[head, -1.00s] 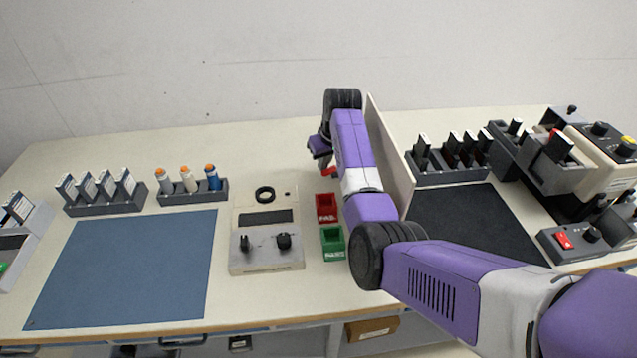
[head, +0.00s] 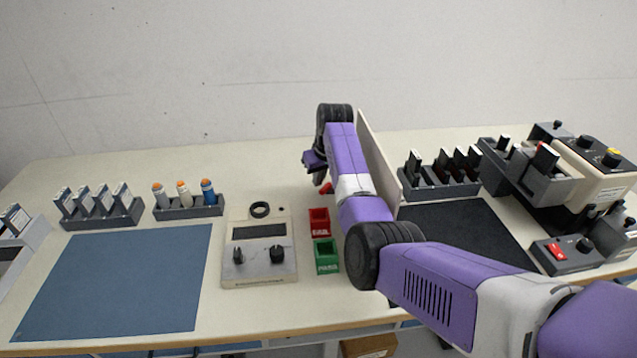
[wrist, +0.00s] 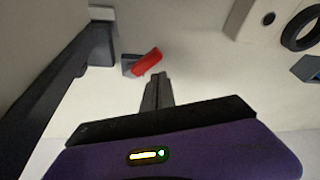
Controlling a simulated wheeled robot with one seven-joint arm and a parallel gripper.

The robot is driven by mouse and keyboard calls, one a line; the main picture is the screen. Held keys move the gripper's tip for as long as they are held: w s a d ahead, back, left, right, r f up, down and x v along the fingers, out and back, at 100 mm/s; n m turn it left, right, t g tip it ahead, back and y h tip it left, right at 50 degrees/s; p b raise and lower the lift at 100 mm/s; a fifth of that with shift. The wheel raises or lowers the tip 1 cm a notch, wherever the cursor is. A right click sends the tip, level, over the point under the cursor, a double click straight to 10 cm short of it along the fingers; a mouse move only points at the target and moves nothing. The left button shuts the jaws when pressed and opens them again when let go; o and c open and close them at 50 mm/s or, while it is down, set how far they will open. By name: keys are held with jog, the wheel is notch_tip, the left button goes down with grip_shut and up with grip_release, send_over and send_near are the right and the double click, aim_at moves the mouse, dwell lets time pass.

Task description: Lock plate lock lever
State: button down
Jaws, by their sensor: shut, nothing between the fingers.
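A small red lever (wrist: 147,62) sits on a grey base (wrist: 129,64) in the wrist view, slanting up to the right. In the head view the red lever (head: 327,188) shows as a small patch beside the upright board, partly hidden by my arm. My gripper (wrist: 157,78) is shut and empty. Its fingertips appear just below the lever in the wrist view; I cannot tell if they touch it. In the head view my gripper (head: 319,178) is above the bench at the board's left side, its fingertips hard to make out.
The upright board (head: 384,165) stands close to the right of my arm. A red bin (head: 319,222) and a green bin (head: 327,257) sit in front, beside a panel with two knobs (head: 259,270). A blue mat (head: 115,285) lies clear at left.

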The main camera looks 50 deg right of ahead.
jog(key=shift+w+d, duration=0.25)
notch_tip(320, 180, up, 20)
jog(key=p, duration=0.7)
dwell(0.4)
